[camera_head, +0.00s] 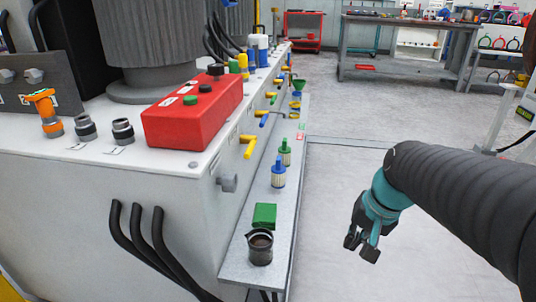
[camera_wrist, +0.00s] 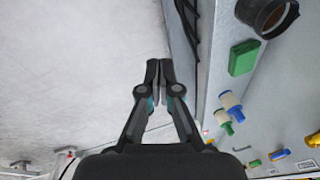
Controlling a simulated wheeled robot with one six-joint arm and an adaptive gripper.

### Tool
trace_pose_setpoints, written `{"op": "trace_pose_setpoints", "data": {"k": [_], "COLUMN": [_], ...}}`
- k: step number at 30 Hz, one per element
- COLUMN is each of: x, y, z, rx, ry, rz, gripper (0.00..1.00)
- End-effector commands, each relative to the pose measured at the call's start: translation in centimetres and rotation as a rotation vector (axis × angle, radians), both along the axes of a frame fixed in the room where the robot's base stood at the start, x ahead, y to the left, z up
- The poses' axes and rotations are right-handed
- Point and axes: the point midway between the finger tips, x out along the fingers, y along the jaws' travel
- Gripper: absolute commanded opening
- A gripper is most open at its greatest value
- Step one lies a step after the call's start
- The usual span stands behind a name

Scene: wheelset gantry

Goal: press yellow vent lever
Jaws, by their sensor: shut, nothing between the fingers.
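A yellow lever (camera_head: 249,145) sticks out from the white side wall of the cabinet, above the grey ledge. More yellow handles (camera_head: 270,96) show farther along the same wall, so I cannot tell which is the vent lever. In the wrist view, a yellow handle (camera_wrist: 312,139) shows at the lower right edge, partly cut off. My gripper (camera_head: 361,247) hangs over open floor, to the right of the ledge and apart from the levers. Its fingers (camera_wrist: 161,70) are together, with nothing held.
On the ledge (camera_head: 236,260) stand a dark cup (camera_head: 260,247), a green block (camera_head: 264,216), a blue-topped bottle (camera_head: 278,175) and a green-topped bottle (camera_head: 285,153). A red box (camera_head: 193,112) sits on the cabinet top. The floor (camera_head: 335,180) right of the ledge is clear.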

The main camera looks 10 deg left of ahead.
Motion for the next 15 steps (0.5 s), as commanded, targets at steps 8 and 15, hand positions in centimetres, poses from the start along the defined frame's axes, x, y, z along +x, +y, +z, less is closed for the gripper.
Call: {"op": "trace_pose_setpoints", "data": {"k": [8,15], "x": [6.6,13.1], "y": [3.2,6.9], "z": [-1.9,-1.2], "rx": [0.248,0.526], "ry": [0.162,0.37], "rz": [-0.269,-0.57], "gripper": [0.0,0.0]}}
